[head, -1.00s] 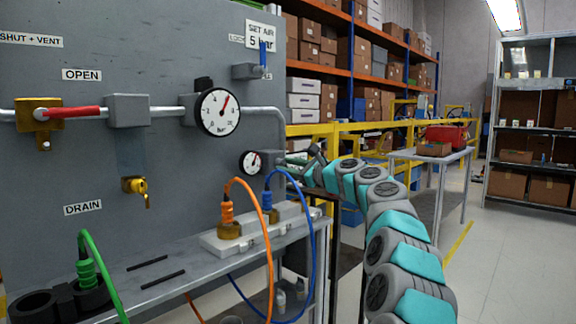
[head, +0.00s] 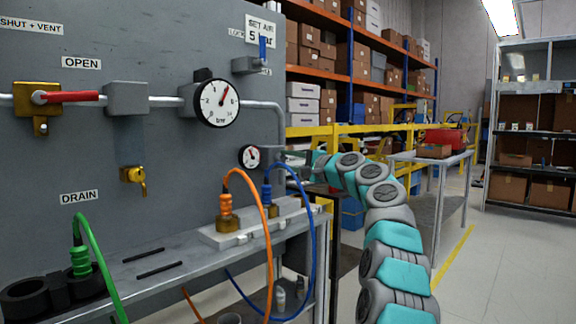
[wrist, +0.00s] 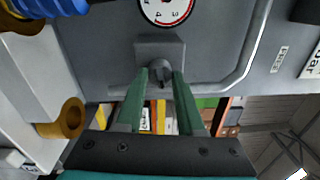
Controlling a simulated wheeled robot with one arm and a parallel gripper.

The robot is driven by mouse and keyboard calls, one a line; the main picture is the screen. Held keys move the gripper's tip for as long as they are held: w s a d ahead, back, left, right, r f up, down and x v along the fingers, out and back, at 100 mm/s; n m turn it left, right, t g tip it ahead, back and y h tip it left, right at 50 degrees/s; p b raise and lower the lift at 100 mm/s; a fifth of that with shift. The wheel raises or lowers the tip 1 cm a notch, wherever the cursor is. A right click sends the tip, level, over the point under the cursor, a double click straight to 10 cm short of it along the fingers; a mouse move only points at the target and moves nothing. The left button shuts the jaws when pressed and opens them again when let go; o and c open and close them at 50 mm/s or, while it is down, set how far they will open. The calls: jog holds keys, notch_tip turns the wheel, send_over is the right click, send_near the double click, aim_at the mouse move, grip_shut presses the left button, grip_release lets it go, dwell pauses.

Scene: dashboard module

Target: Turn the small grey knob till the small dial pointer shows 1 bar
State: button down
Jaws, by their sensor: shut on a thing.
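The small dial (head: 249,157) is white with a black rim in the head view. Its pointer is too small there to read surely. In the wrist view the small dial (wrist: 166,8) is cut off by the top edge and its pointer tip is not clear. In the head view my gripper's fingertips are hard to make out.
The large dial (head: 215,102) and a red-handled valve (head: 70,97) are on the panel. Orange (head: 262,205) and blue (head: 314,235) hoses loop in front of the bench. A brass ring fitting (wrist: 67,118) stands left of my fingers in the wrist view.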

jog(key=shift+f+n, duration=0.15)
jog(key=shift+n, duration=1.85)
jog(key=shift+a+g+b, duration=0.1)
jog(key=shift+g+b, duration=0.2)
jog(key=shift+g, duration=0.1)
jog(key=c, duration=0.5)
grip_release()
